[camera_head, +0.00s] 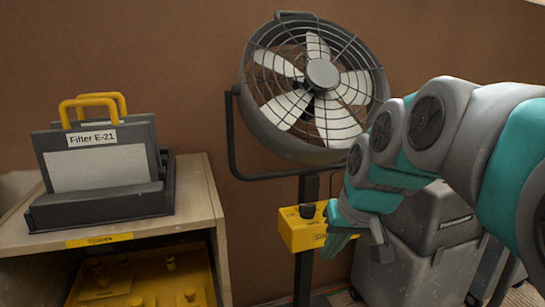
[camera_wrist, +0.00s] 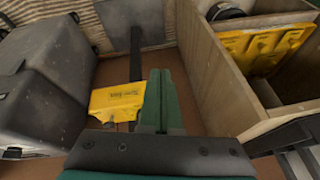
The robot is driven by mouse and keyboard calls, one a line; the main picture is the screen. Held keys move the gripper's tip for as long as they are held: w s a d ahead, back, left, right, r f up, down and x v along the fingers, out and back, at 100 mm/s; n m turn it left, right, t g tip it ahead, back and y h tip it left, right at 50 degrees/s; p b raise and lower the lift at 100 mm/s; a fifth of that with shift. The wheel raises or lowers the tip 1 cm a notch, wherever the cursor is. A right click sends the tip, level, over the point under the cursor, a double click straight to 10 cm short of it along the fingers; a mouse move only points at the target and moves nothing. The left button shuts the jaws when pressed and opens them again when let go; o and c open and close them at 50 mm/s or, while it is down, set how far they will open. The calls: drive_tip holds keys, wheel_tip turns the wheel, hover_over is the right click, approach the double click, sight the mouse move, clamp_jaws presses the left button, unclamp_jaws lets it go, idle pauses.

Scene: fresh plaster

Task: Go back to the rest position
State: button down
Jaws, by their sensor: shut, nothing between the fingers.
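My gripper (camera_head: 343,240) is at the end of my grey and teal arm, which reaches in from the right in the head view. Its fingertips are beside the yellow control box (camera_head: 303,228) on the fan's stand. In the wrist view my gripper (camera_wrist: 160,75) points away from the camera with its green fingers together and nothing between them. The yellow control box (camera_wrist: 117,102) is just left of the fingers there. I cannot tell whether they touch it. The box has a black knob (camera_head: 307,211) on top.
A large fan (camera_head: 322,73) stands behind my gripper. Grey cases (camera_head: 400,270) stand under my arm at right. At left a wooden shelf (camera_head: 205,190) bears a dark tray (camera_head: 100,210) with filters labelled "Filter E-21" (camera_head: 93,139); a yellow panel (camera_head: 140,275) is below.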

drive_tip(key=s+d+f+g+h, duration=0.1)
drive_tip(key=s+d+f+g, duration=0.1)
drive_tip(key=s+f, duration=0.6)
drive_tip(key=s+d+f+m+g+h, duration=0.1)
drive_tip(key=s+f+g, duration=0.3)
drive_tip(key=s+f, duration=0.5)
drive_tip(key=s+d, duration=0.1)
drive_tip(key=s, duration=0.6)
drive_tip(key=shift+d, duration=0.2)
idle(0.6)
